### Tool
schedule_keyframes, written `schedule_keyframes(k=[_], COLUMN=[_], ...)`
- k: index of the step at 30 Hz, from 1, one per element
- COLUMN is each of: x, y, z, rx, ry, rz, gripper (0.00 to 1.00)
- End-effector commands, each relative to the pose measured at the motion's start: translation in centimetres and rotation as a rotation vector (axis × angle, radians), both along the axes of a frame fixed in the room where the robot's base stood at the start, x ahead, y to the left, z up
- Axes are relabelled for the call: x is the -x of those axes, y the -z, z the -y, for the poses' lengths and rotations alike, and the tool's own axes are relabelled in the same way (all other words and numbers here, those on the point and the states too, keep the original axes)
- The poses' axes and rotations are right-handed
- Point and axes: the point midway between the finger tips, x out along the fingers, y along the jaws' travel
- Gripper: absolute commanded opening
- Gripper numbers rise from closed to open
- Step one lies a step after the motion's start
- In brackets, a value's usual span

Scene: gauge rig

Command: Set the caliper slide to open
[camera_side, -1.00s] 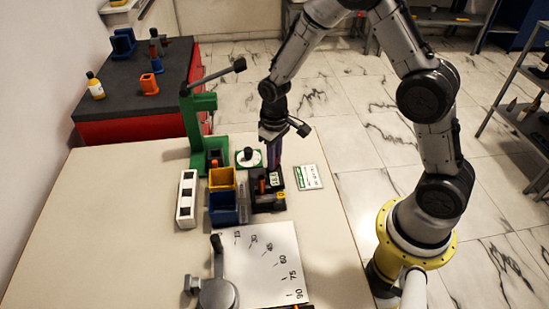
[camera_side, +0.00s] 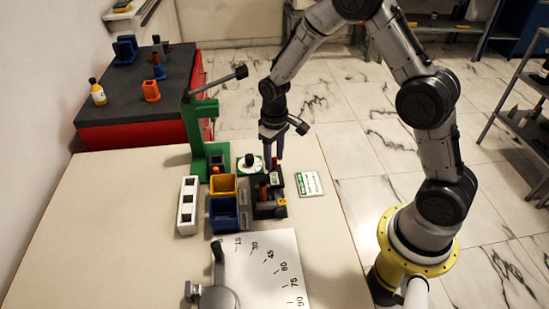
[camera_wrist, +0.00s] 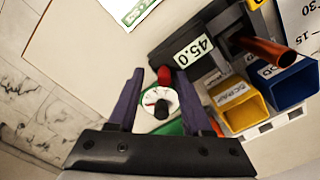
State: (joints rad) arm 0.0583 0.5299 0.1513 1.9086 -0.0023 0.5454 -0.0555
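The caliper is the black device (camera_side: 270,210) on the table, with a white readout of 45.0 (camera_wrist: 194,50) clear in the wrist view. A copper-coloured rod (camera_wrist: 268,50) lies at its black jaw part. A red knob (camera_wrist: 164,76) stands at the device's end, likely on the slide; it also shows in the side view (camera_side: 275,164). My gripper (camera_wrist: 160,74) is open, its two purple fingertips either side of the red knob in the wrist view, with visible gaps. In the side view my gripper (camera_side: 274,158) is above the device's far end. Whether the tips reach knob height is unclear.
A round white dial with a black knob (camera_wrist: 160,100) sits close by. Yellow (camera_side: 222,186) and blue (camera_side: 223,214) bins stand left of the caliper, with a green lever press (camera_side: 203,135) behind. A label card (camera_side: 309,183) lies right. An angle chart (camera_side: 265,265) lies in front.

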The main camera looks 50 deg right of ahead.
Motion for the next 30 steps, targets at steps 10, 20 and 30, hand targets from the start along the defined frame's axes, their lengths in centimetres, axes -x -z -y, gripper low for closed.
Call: schedule_keyframes(k=[10,20,30], x=[0.1,0.0,0.1], y=[-0.3,-6.0,-12.2], z=[-0.1,-0.1,-0.1], rx=[-0.001,-0.001,-0.001], ry=[-0.001,-0.001,0.0], rz=[-0.003,0.003,0.0], gripper=[0.5,0.5,0.5])
